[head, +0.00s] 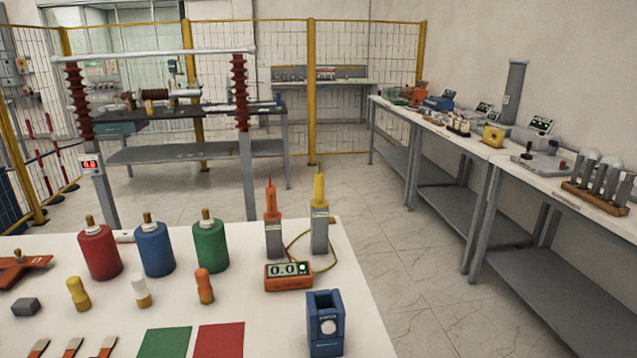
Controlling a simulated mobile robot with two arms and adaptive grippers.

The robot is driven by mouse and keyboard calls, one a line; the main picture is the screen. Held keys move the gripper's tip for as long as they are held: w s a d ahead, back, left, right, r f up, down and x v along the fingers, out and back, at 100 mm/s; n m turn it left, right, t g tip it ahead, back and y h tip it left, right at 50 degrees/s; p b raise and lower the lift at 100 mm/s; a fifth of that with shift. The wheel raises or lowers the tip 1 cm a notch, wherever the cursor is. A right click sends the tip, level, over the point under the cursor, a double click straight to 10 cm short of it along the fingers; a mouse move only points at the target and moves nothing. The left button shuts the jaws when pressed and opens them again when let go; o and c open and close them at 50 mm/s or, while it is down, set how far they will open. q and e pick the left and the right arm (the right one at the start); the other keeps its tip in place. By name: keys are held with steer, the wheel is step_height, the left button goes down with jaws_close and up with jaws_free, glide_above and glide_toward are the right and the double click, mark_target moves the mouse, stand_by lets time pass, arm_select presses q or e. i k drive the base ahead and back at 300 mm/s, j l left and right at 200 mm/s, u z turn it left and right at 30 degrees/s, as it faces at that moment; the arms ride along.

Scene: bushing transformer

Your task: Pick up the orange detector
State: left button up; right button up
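An orange meter box (289,276) with a lit display reading about 0.0 lies near the right edge of the white table. Behind it stand two upright probes with grey lower bodies. One has an orange upper part (271,205) and the other a yellow upper part (319,192). Thin yellow-green and red wires run between the probes and the box. The frame does not settle whether the box or the orange probe is the orange detector. Neither of my grippers is in view.
On the white table (110,325) stand red (99,250), blue (154,247) and green (209,242) bottles. A blue-and-grey device (325,325) stands in front of the meter. Small coloured pegs and flat red and green squares lie nearby. Open floor (400,270) lies to the right.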

mark_target(272, 215)
steer(key=k+l+z, duration=0.1)
steer(key=l+z, duration=0.15)
steer(key=z, duration=0.15)
steer(key=l+z, duration=0.25)
steer(key=z, duration=0.2)
